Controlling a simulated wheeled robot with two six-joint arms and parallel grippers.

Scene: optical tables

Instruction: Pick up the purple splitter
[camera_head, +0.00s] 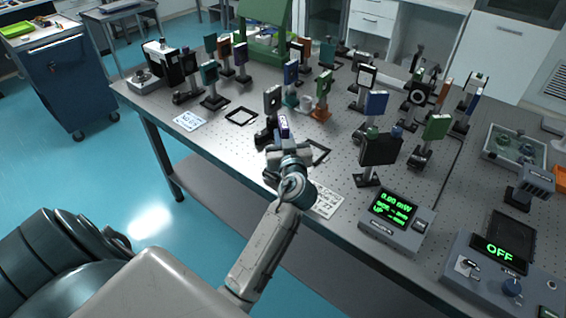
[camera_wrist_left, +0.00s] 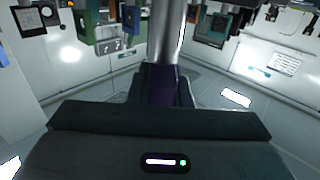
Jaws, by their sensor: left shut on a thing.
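The purple splitter (camera_head: 284,122) is at the near-left part of the optical table, just past the tip of my left arm. My left gripper (camera_head: 284,137) is shut on it, and the gripper hides most of its lower part. In the left wrist view the splitter's dark purple body (camera_wrist_left: 160,84) sits between the dark fingers, with a silver post (camera_wrist_left: 168,35) running up from it to the top edge. I cannot tell whether its base touches the table. My right gripper is not in view.
A grey-framed mount (camera_head: 272,99) stands close behind the splitter. Black square frames (camera_head: 240,116) lie on the table (camera_head: 205,146) to its left and right. A wide black-headed mount (camera_head: 380,150) and a power meter (camera_head: 397,212) are at the right. Many optics crowd the back.

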